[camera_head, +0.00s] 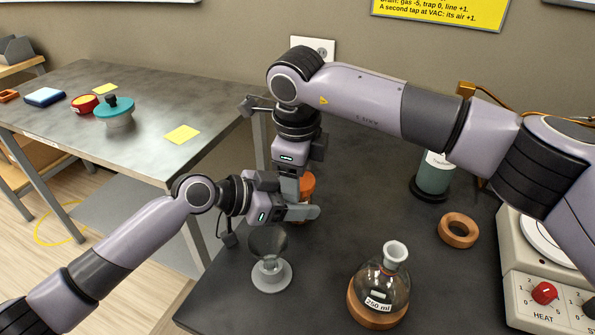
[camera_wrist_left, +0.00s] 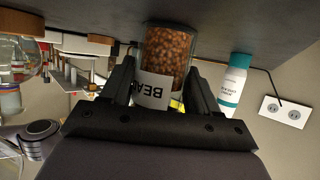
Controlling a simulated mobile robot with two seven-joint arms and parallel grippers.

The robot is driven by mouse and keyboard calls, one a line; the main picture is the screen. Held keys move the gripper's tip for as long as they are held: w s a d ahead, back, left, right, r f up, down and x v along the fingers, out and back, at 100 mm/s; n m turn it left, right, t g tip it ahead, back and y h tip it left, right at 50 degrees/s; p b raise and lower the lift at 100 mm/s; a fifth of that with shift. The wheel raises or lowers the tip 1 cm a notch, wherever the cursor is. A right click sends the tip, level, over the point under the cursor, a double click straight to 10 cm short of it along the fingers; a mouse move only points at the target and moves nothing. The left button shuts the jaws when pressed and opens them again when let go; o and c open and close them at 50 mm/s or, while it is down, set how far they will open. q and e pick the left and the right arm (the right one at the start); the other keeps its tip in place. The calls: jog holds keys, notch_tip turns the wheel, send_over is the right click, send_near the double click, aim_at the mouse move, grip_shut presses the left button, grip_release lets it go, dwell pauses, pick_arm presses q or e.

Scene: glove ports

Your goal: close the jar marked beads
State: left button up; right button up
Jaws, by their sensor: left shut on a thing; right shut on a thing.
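The jar marked beads (camera_wrist_left: 168,60) is clear, with brown beads inside and a white label partly readable as "BEA". It stands between the fingers of my left gripper (camera_wrist_left: 160,88), which is shut on it. In the head view my left gripper (camera_head: 300,212) reaches it from the left and hides most of it. My right gripper (camera_head: 289,192) points down from above at the jar's top, shut on what looks like an orange lid (camera_head: 308,182). The fingers hide most of this orange part, so I cannot tell how it sits on the jar.
A 250 ml flask (camera_head: 383,285) sits in a cork ring. An empty cork ring (camera_head: 458,230), a teal bottle (camera_head: 434,175) and a hotplate (camera_head: 545,292) are to the right. A side table (camera_head: 150,155) is left.

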jog(key=shift+s+f+g, duration=0.15)
jog(key=shift+s+f, duration=0.15)
jog(key=shift+f, duration=0.4)
jog(key=shift+s+f+g, duration=0.15)
jog(key=shift+s+f, duration=0.1)
jog(key=shift+f, duration=0.45)
jog(key=o, duration=1.1)
jog(key=shift+a, duration=0.1)
jog(key=shift+r, duration=2.25)
jog(key=shift+c, duration=0.5)
jog(key=shift+w+r+n, duration=0.2)
jog(key=shift+r+n, duration=0.55)
jog(key=shift+n, duration=0.45)
jog(key=r+n, duration=0.2)
jog(key=n, duration=0.1)
jog(key=r+n, duration=0.1)
jog(key=n, duration=0.1)
jog(key=shift+w+r+g, duration=0.2)
jog(key=shift+w+g, duration=0.1)
jog(key=shift+w, duration=0.1)
jog(key=r+n, duration=0.1)
jog(key=n, duration=0.1)
jog(key=r+n, duration=0.2)
jog(key=n, duration=0.1)
jog(key=shift+w+d, duration=0.15)
jog(key=shift+d, duration=0.05)
